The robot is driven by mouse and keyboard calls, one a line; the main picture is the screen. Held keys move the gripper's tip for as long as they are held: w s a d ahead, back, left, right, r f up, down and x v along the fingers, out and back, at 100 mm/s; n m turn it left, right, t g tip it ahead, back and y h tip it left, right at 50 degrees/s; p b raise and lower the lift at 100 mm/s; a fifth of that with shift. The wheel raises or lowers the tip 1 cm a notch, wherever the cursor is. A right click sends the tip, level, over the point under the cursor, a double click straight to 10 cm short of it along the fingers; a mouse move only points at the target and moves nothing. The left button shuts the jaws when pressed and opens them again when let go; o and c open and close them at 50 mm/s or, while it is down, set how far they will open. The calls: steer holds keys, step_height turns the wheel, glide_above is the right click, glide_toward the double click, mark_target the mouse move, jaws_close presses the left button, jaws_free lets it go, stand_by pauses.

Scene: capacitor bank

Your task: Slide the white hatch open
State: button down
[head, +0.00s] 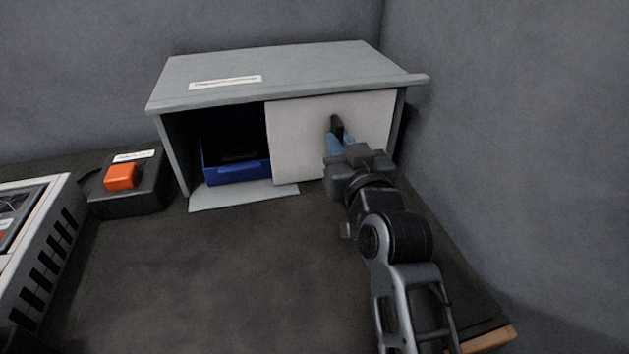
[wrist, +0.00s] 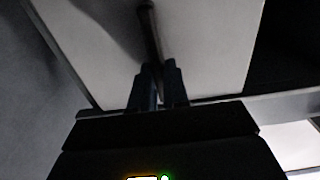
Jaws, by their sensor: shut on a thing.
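The white hatch (head: 298,136) is a flat panel across the right part of the grey cabinet's (head: 290,72) front. The left part of the front stands open. A dark upright handle (head: 337,126) sits on the hatch toward its right side. My gripper (head: 338,143) is at the handle, with its fingers shut on it. In the wrist view the fingers (wrist: 159,80) close around the dark handle bar (wrist: 152,32), with the pale hatch (wrist: 210,45) behind. My gripper hides the lower part of the handle.
A blue bin (head: 236,173) stands inside the cabinet's open left part. A black box with an orange button (head: 121,177) stands to the left. A white slotted unit (head: 55,235) is at the far left. A wall rises close on the right. The dark tabletop (head: 230,280) in front is clear.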

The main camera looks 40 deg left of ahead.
mark_target(358, 129)
steer(key=shift+w+d+b, duration=1.35)
steer(key=shift+w+d, duration=0.3)
steer(key=shift+w, duration=0.2)
steer(key=c, duration=1.1)
jaws_free()
steer(key=shift+v, duration=3.9)
steer(key=shift+s, duration=0.1)
